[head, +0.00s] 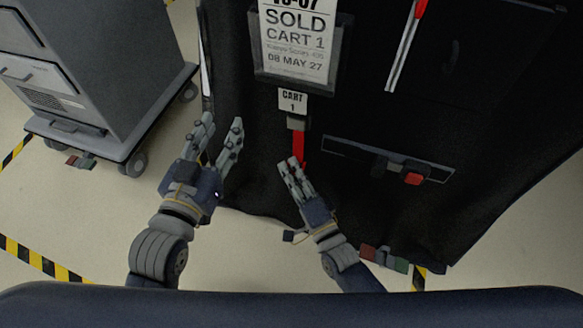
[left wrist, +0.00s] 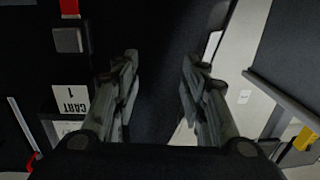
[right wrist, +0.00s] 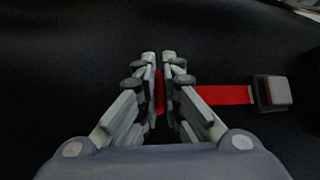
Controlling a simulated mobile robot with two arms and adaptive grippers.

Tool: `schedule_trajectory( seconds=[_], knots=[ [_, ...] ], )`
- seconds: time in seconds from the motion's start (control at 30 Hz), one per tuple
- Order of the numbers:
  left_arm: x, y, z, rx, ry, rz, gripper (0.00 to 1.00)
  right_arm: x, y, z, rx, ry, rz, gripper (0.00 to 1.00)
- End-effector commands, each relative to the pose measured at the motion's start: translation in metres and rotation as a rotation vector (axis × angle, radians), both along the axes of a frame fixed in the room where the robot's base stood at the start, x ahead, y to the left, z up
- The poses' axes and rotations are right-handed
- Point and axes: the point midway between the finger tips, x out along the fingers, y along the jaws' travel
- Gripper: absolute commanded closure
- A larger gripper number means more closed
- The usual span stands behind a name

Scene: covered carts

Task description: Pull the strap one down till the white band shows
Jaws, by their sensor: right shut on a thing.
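The red strap (head: 299,146) labelled Cart 1 hangs down the front of the black cover (head: 240,150) from a grey buckle (head: 297,122). My right gripper (head: 291,161) is shut on the strap below the buckle. In the right wrist view, the strap (right wrist: 225,95) runs from between the fingertips (right wrist: 163,58) to the buckle (right wrist: 272,92). No white band shows on its visible part. My left gripper (head: 222,122) is open and empty, left of the strap near the cover; its spread fingers also show in the left wrist view (left wrist: 160,65).
A "Sold Cart 1" sign (head: 297,40) and a Cart 1 tag (head: 292,99) sit above the buckle. A grey bar with a red part (head: 413,178) is to the right. A grey cabinet on wheels (head: 90,80) stands at left. Floor is open between.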

Motion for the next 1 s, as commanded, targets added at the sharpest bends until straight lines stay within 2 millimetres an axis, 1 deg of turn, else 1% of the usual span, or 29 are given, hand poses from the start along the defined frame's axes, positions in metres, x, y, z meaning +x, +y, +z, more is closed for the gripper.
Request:
schedule_trajectory(
  seconds=[0.03, 0.2, 0.33, 0.5, 0.77, 0.8, 0.87, 1.0],
  knots=[
    [0.001, -0.002, 0.007, -0.013, -0.049, -0.003, 0.6, -0.002, 0.0, -0.013, -0.008, 0.014, 0.003, 1.0],
    [0.0, -0.006, 0.039, -0.053, -0.205, -0.013, 0.6, -0.003, 0.0, -0.024, -0.009, 0.015, 0.004, 1.0],
    [-0.003, -0.007, 0.055, -0.075, -0.285, -0.017, 0.6, -0.003, 0.0, -0.028, -0.01, 0.016, 0.003, 1.0],
    [-0.005, -0.008, 0.064, -0.086, -0.325, -0.019, 0.6, -0.003, 0.0, -0.03, -0.01, 0.016, 0.003, 1.0],
    [-0.005, -0.008, 0.064, -0.085, -0.324, -0.019, 0.6, -0.003, 0.0, -0.03, -0.011, 0.017, 0.004, 1.0],
    [-0.005, -0.008, 0.064, -0.085, -0.324, -0.019, 0.6, -0.003, 0.0, -0.03, -0.011, 0.018, 0.004, 0.84],
    [-0.005, -0.008, 0.064, -0.085, -0.324, -0.019, 0.6, -0.003, 0.0, -0.03, -0.01, 0.017, 0.004, 0.73],
    [-0.005, -0.007, 0.064, -0.085, -0.323, -0.019, 0.6, -0.002, 0.0, -0.027, -0.007, 0.013, 0.003, 0.73]
  ],
)
